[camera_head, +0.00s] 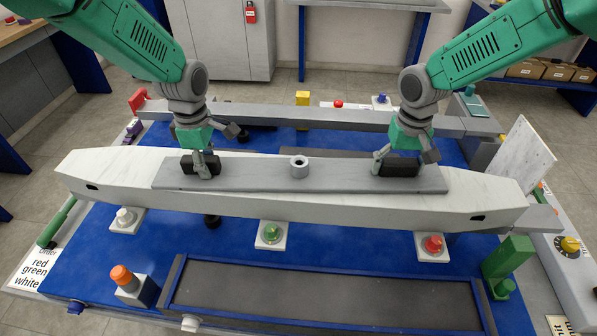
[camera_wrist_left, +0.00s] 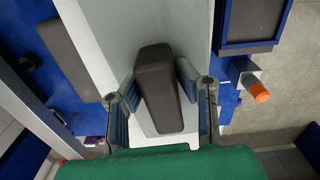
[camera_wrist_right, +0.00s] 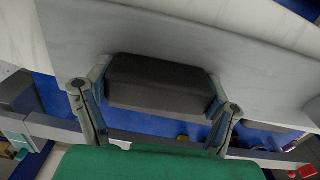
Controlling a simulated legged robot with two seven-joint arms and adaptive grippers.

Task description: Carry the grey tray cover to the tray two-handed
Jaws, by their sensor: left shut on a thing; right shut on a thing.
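The grey tray cover (camera_head: 255,178) is a long flat plate with a ring in its middle and a dark handle near each end. It appears over the long white beam in the head view; I cannot tell whether they touch. My left gripper (camera_head: 202,166) is shut on the left handle, which shows between its fingers in the left wrist view (camera_wrist_left: 160,90). My right gripper (camera_head: 392,162) is shut on the right handle, also between the fingers in the right wrist view (camera_wrist_right: 160,82). The dark tray (camera_head: 330,296) with a blue rim lies at the front, empty.
The white beam (camera_head: 110,172) spans the blue table (camera_head: 70,255). White, green and red buttons (camera_head: 433,245) stand in front of it. An orange-topped post (camera_head: 123,276) and a green block (camera_head: 510,258) flank the tray. A grey rail (camera_head: 330,118) runs behind.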

